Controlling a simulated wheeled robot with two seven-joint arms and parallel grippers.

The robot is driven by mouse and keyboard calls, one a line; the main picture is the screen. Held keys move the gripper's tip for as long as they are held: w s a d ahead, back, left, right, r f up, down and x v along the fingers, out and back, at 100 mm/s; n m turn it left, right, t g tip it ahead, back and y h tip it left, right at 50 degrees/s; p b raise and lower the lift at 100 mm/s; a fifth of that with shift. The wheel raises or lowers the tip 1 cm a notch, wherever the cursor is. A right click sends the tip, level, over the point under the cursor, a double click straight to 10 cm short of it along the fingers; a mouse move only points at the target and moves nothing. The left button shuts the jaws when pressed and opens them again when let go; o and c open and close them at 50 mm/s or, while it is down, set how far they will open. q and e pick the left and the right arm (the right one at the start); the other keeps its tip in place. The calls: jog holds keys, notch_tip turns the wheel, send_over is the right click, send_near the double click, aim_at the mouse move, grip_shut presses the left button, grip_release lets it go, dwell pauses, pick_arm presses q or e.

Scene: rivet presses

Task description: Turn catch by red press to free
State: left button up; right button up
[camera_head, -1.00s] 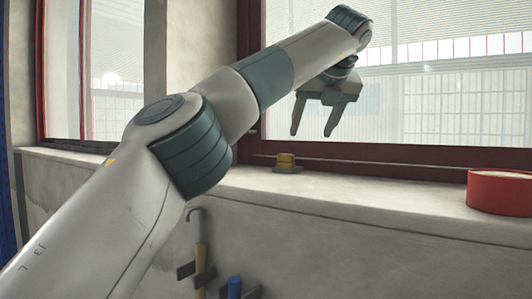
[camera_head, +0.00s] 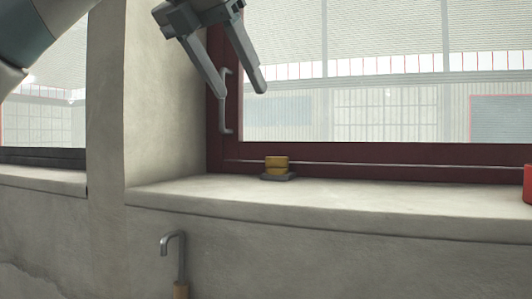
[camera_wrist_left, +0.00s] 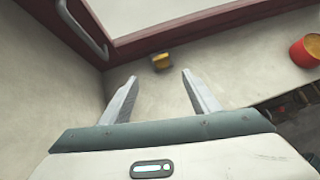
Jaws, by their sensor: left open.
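No red press is in view, and I cannot tell which part is the catch. A grey bar handle (camera_head: 225,112) stands upright on the left side of the dark red window frame (camera_head: 370,158); it also shows at the top left of the left wrist view (camera_wrist_left: 82,30). A small yellow block on a dark base (camera_head: 277,165) sits on the sill, and it also shows in the left wrist view (camera_wrist_left: 161,62). My left gripper (camera_head: 242,92) is open and empty. In the head view its fingers overlap the handle's upper part; contact cannot be told.
A hooked metal tool (camera_head: 178,250) hangs below the sill.

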pick_arm(q)
jog(key=p, duration=0.3)
send_near(273, 168)
jog(key=w+d, duration=0.2)
jog(key=shift+w+f, duration=0.1)
jog(key=shift+w, duration=0.3)
jog(key=p+x, duration=0.1)
jog(key=x, duration=0.2)
jog(key=shift+w+d+f, duration=0.1)
jog(key=shift+w+f, duration=0.05)
jog(key=shift+w+d+f, duration=0.15)
jog(key=shift+w+f, duration=0.2)
jog(key=shift+f, duration=0.15)
jog(key=c, duration=1)
pick_arm(e)
jog(key=s+d+r+g, duration=0.1)
jog(key=s+d+g, duration=0.1)
jog(key=s, duration=0.6)
jog(key=shift+s+d+r+h, duration=0.15)
jog(key=shift+d+r+h, duration=0.25)
